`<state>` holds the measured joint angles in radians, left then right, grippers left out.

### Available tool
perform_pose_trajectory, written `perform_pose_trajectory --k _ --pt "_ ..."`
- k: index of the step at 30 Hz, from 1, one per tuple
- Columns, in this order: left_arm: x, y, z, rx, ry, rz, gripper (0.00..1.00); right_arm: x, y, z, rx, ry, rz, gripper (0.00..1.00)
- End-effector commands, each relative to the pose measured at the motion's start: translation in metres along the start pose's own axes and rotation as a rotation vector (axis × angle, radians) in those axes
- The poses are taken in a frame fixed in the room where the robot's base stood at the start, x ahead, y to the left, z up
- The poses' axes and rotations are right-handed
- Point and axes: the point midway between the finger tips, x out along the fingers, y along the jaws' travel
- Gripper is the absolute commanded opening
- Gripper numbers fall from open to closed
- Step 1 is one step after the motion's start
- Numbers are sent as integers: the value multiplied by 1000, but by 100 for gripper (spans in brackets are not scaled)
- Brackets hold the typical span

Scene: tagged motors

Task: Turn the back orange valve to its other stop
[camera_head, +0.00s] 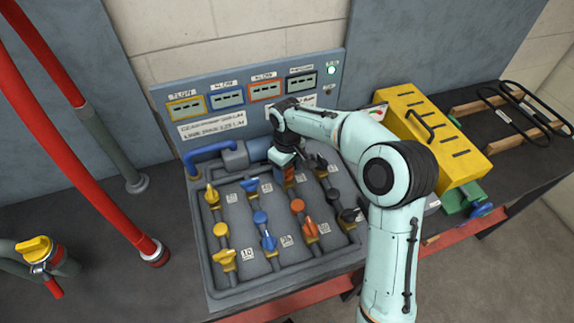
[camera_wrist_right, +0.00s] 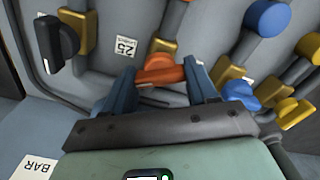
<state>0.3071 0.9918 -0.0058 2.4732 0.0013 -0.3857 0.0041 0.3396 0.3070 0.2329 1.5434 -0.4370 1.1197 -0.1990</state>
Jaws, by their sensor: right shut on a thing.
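The back orange valve (camera_head: 290,173) is on the grey pipe panel (camera_head: 262,289), partly hidden under my right gripper (camera_head: 286,166). In the right wrist view its orange handle (camera_wrist_right: 162,76) lies crosswise between the two blue fingers of the right gripper (camera_wrist_right: 160,86), with a brass body (camera_wrist_right: 162,48) beyond it. The fingers are shut on the handle. The front orange valve (camera_head: 310,229) and an orange round knob (camera_head: 297,206) sit nearer in the same column. My left gripper is not in view.
Blue valve handles (camera_head: 250,185) and yellow ones (camera_head: 212,196) stand left of the orange column; black ones (camera_head: 349,215) stand right. Meters line the upright board (camera_head: 222,115) behind. A yellow toolbox (camera_head: 466,165) is at right, and red pipes (camera_head: 85,180) at left.

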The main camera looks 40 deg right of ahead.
Motion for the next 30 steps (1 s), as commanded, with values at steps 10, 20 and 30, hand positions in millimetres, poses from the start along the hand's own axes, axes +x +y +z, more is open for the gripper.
perform_pose_trajectory --k 10,20,30 --pt "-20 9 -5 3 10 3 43 -2 0 -1 -330 1 0 27" --pt "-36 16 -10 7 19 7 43 -3 0 -1 -642 1 1 27" --pt "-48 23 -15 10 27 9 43 -2 0 -1 -909 1 0 27"
